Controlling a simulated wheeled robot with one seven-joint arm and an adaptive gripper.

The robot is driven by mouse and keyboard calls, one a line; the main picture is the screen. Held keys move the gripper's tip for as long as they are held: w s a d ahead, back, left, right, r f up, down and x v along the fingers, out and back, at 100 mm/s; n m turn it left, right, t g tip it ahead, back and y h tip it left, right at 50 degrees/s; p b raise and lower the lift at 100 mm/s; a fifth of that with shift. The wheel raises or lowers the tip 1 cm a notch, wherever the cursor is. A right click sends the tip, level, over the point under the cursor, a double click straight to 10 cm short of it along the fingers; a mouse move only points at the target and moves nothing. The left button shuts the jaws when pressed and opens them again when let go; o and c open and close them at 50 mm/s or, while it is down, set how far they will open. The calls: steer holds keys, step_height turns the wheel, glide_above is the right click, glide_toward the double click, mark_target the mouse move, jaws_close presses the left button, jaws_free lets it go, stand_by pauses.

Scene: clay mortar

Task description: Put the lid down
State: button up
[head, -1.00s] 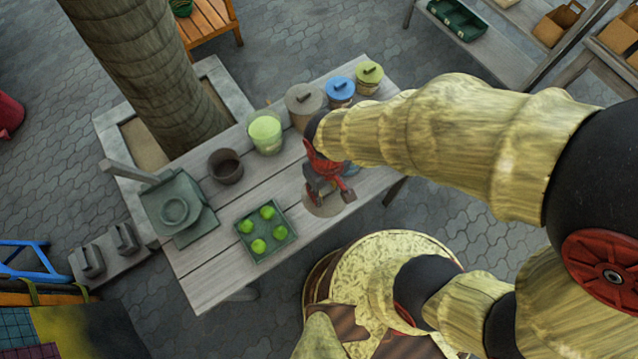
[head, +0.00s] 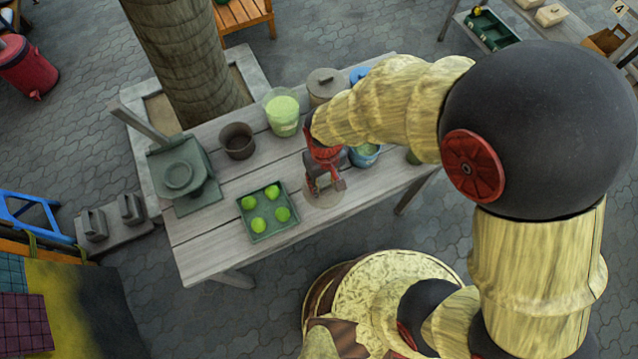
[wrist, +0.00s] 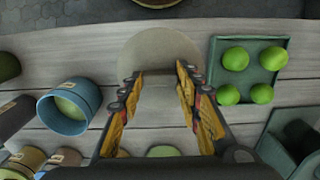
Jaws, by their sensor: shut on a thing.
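My gripper (head: 324,187) points down over a flat round tan disc (wrist: 155,48) on the wooden table. In the wrist view its two yellow-padded fingers (wrist: 158,78) stand some way apart, with the disc beyond their tips. It is shut on the lid, but the lid is hard to make out between the fingers. An open blue pot (head: 365,158) with pale green inside stands just right of the gripper, and shows at left in the wrist view (wrist: 63,110). I cannot tell the gap between the lid and the table.
A green tray (head: 247,233) with several green fruits lies left of the disc. A brown pot (head: 238,141), a pale green glass (head: 282,113) and a lidded grey jar (head: 325,85) stand along the back. A grey-green press (head: 180,180) is at the left.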

mark_target(320, 180)
steer(key=w+f, duration=0.1)
steer(key=w+a+f, duration=0.1)
steer(key=shift+a+f+b, duration=0.15)
steer(key=shift+f+b, duration=0.15)
steer(key=shift+f, duration=0.05)
steer(key=shift+w+a+f+b, duration=0.15)
steer(key=shift+f+b, duration=0.1)
steer(key=shift+f, duration=0.65)
steer(key=shift+w+f+b, duration=0.1)
steer(key=shift+f+b, duration=0.15)
steer(key=shift+f, duration=0.65)
steer(key=shift+f, duration=0.15)
steer(key=o, duration=1)
steer(key=shift+o, duration=0.2)
